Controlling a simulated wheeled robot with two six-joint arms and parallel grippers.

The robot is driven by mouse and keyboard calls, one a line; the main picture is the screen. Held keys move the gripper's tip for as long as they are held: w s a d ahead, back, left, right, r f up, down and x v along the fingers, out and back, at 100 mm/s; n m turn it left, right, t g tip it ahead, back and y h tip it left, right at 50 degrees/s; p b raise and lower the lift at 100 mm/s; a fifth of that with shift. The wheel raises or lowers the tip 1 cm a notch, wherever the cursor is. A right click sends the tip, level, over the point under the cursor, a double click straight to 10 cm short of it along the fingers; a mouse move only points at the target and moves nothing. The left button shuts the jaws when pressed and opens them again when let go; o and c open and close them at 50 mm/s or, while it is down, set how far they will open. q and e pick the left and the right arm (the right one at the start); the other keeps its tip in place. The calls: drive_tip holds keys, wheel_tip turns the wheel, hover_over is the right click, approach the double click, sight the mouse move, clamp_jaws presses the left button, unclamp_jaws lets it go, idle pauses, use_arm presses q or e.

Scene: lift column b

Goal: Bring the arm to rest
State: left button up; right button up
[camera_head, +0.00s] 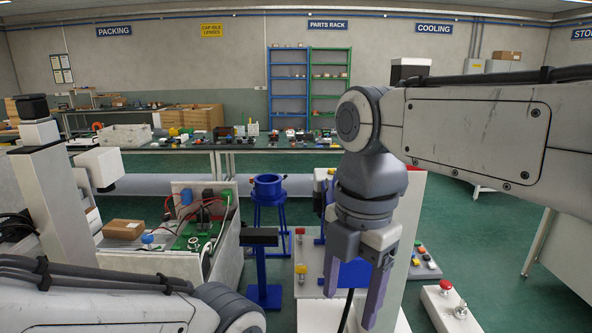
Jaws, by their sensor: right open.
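My right arm (475,125) comes in from the right edge, raised and stretched across the picture, with its wrist bent downward. My left gripper is out of the picture.
A box with wires and a green board (205,240) stands left of centre, beside a brown carton (123,229). A blue round stand (268,187) is behind. A pedestal with a red button (445,285) is right of my gripper.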

drive_tip(key=s+a+f+m, duration=0.1)
drive_tip(key=s+f+m, duration=0.4)
drive_tip(key=f+m, duration=0.3)
drive_tip(key=s+a+f+m, duration=0.1)
drive_tip(key=s+f+m, duration=0.3)
drive_tip(key=f+m, duration=0.4)
drive_tip(key=m, duration=0.2)
drive_tip(key=shift+s+a+f+m+y, duration=0.15)
drive_tip(key=shift+s+f+m+y, duration=0.15)
drive_tip(key=shift+s+m, duration=0.1)
